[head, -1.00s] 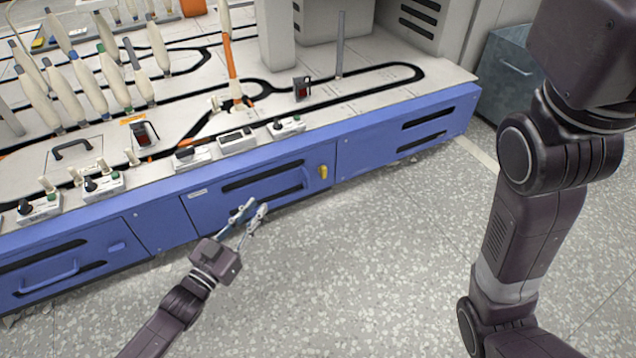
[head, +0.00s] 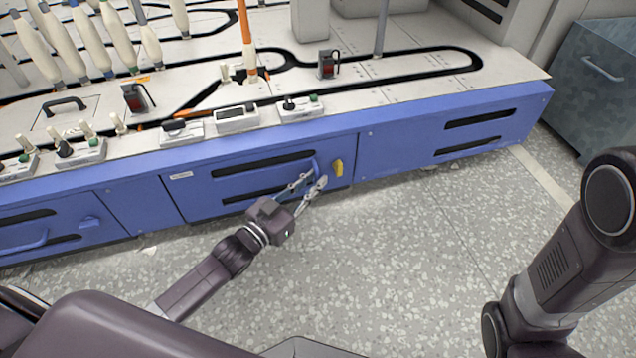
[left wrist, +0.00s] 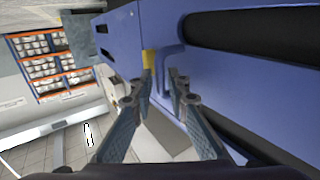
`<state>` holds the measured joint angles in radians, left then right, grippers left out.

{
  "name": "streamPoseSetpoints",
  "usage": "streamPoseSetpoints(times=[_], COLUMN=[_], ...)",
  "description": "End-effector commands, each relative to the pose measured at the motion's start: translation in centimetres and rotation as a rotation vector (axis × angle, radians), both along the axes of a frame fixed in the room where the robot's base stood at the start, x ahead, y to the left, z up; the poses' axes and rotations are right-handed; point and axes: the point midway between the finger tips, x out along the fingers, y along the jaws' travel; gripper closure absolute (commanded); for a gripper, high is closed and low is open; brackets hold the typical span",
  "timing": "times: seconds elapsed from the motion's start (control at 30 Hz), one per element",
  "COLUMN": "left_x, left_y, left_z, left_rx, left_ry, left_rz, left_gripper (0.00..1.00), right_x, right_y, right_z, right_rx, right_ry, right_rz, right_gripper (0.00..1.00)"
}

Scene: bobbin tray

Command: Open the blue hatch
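The blue hatch (head: 215,200) is a flat panel in the front of the blue base, with two black slots, and it looks shut. Its blue bar handle (head: 316,168) is near its right edge, beside a yellow latch (head: 338,168). My left gripper (head: 313,181) is open just in front of and below the handle. In the left wrist view, the handle (left wrist: 168,58) shows ahead of the two parted fingertips, with the yellow latch (left wrist: 149,60) close to the left one. I cannot tell whether a fingertip touches the handle. My right gripper is out of view.
Another blue panel with a handle (head: 25,244) is at the far left. The white worktop above carries bobbins, control boxes (head: 236,118) and a black track. A grey cabinet (head: 598,85) stands at the right. The speckled floor (head: 400,260) in front is clear.

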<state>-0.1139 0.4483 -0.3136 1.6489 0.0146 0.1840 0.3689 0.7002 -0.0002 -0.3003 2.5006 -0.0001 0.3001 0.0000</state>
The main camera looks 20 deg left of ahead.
Motion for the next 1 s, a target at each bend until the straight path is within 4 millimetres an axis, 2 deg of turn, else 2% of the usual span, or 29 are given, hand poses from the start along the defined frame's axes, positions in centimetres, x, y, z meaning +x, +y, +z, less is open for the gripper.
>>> streamPoseSetpoints(times=[0.03, 0.13, 0.43, 0.6, 1.0], left_x=[0.56, 1.17, 1.39, 1.38, 1.32], left_y=[-0.23, -0.49, -0.6, -0.59, -0.6], left_z=[-0.24, -0.12, 0.04, 0.03, 0.04], left_rx=[0.0, 0.0, -0.001, -0.001, -0.001], left_ry=[-0.003, -0.001, 0.001, 0.001, 0.001], left_rz=[-0.001, 0.0, 0.0, 0.0, -0.001], left_gripper=[0.85, 0.85, 0.85, 1.0, 1.0], right_x=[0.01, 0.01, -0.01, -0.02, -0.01], right_y=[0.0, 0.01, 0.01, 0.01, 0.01], right_z=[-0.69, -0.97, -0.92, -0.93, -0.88], right_rx=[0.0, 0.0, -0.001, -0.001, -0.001], right_ry=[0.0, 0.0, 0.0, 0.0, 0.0], right_rz=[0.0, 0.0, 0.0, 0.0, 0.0], right_gripper=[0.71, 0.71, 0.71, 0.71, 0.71])
